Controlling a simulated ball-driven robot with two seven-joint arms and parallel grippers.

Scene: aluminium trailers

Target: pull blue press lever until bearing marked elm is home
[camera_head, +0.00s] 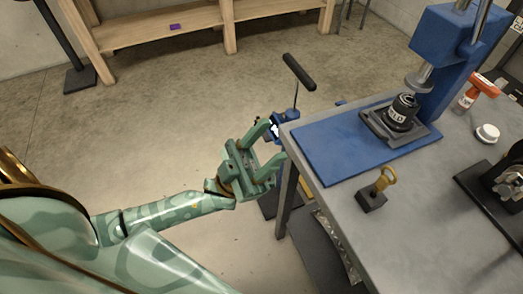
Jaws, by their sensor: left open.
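The blue press (443,45) stands at the back right of the bench on a blue base plate. Its steel ram (419,80) hangs above and slightly right of a dark bearing (402,111) with a white label, which sits on a dark fixture; the label is too small to read surely. A lever with a black crossbar handle (299,72) on a thin rod rises beside the bench's left corner. My left gripper (274,146), green, is open and empty, beside the bench corner, below the handle and apart from it. My right gripper is out of view.
The grey bench (400,220) carries a yellow-topped clamp or key (385,180), a white round cap (487,133), an orange-topped bottle (479,93) and a black device (505,190) at right. A wooden shelf (190,22) stands behind. The floor between is clear.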

